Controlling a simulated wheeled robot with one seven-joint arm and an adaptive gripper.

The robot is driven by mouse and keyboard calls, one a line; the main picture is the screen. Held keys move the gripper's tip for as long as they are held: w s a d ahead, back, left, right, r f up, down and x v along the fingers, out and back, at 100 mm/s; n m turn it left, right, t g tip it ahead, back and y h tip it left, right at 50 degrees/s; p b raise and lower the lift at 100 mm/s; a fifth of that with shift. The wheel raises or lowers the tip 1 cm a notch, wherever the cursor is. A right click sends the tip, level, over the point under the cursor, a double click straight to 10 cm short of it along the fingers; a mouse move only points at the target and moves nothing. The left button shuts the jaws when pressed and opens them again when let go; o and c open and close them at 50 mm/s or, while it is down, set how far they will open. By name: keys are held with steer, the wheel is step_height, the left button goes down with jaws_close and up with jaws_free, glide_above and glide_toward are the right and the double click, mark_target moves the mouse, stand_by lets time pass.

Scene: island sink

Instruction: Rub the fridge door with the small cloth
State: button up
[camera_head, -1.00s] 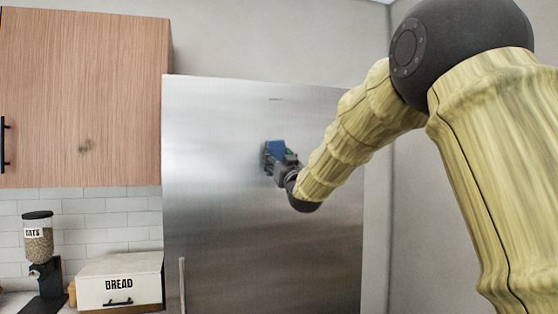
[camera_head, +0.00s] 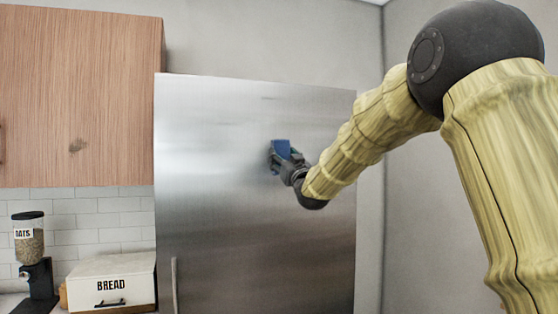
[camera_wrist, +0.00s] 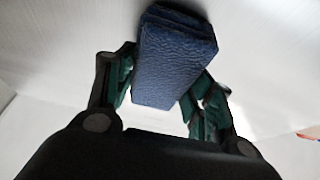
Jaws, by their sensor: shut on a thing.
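The fridge door (camera_head: 215,220) is a tall brushed-steel panel in the middle of the head view. My gripper (camera_head: 279,158) is at its upper part, right of centre. It is shut on the small cloth (camera_head: 281,148), a folded blue textured block. In the wrist view the cloth (camera_wrist: 174,58) sits between the two green-padded fingers of my gripper (camera_wrist: 168,80) and sticks out beyond them toward the pale steel surface. The cloth's far end is at or very near the door; I cannot tell whether it touches.
A wooden wall cabinet (camera_head: 80,90) hangs left of the fridge. Below it are a bread box (camera_head: 112,280) and an oats dispenser (camera_head: 30,245). A vertical handle (camera_head: 174,285) stands at the door's lower left. A grey wall (camera_head: 430,200) is on the right. The door around the cloth is clear.

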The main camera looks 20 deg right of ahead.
steer(key=shift+w, duration=0.1)
steer(key=shift+a, duration=0.15)
steer(key=shift+a+r+b, duration=0.1)
steer(key=shift+a+b, duration=0.7)
steer(key=shift+a, duration=1.1)
steer(key=shift+s+a+f+b, duration=0.15)
steer(key=shift+s+f+b, duration=0.1)
steer(key=shift+b, duration=0.1)
steer(key=s, duration=0.1)
steer(key=s+b, duration=0.1)
steer(key=s, duration=0.1)
steer(key=s+b, duration=0.1)
steer(key=s, duration=0.1)
steer(key=shift+s+d+r, duration=0.15)
steer(key=shift+d, duration=0.1)
